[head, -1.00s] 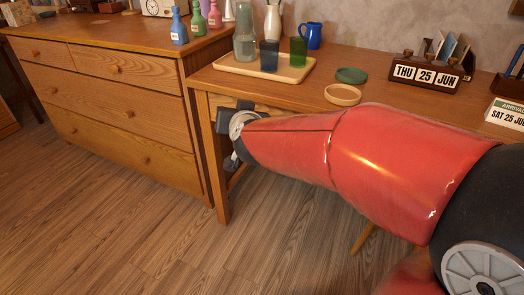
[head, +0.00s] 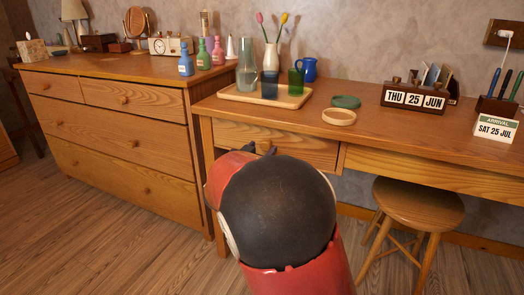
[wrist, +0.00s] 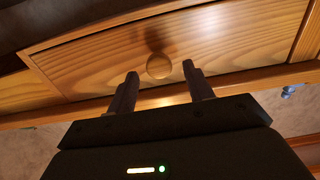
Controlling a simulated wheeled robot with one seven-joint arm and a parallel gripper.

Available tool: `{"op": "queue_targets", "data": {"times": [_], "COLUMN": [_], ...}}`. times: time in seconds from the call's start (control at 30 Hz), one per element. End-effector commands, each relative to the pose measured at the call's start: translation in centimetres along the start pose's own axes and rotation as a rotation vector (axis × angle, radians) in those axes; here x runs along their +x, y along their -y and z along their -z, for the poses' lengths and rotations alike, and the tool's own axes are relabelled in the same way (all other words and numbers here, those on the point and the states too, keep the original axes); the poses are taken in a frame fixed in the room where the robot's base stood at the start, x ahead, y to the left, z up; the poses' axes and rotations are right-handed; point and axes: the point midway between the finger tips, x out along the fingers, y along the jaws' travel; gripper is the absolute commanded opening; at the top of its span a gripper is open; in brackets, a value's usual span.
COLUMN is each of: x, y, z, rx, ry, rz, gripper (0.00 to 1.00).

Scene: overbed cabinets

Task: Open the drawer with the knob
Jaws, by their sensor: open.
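The wooden drawer (wrist: 220,45) spans the wrist view and looks closed, with a round wooden knob (wrist: 159,66) at its middle. My gripper (wrist: 161,90) is open, its two dark fingers pointing at the drawer front, one on each side of the knob in the picture. The knob appears just beyond the fingertips, and I see no contact. In the head view the drawer (head: 300,147) is under the left part of the desk. My arm hides the knob and most of my gripper there.
A dresser (head: 150,115) with several knobbed drawers stands to the left. On the desk (head: 365,127) are a wooden tray (head: 235,97) with glasses, a green dish (head: 346,102) and a tan dish (head: 339,117). A round stool (head: 418,205) stands under the desk at the right.

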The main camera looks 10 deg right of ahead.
Motion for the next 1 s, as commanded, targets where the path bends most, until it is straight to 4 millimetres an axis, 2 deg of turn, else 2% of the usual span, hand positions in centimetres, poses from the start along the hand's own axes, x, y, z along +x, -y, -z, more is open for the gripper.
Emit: {"op": "queue_targets", "data": {"times": [0.1,0.4,0.8,1.0], "x": [0.91,1.11,1.08,1.01], "y": [-0.08,-0.04,-0.04,-0.03], "z": [-0.03,0.01,0.01,0.03], "rx": [-0.001,0.001,0.001,0.001], "ry": [-0.001,0.0,0.0,0.001], "rz": [-0.002,0.0,0.0,0.001], "gripper": [0.52,0.5,0.0,0.0]}}
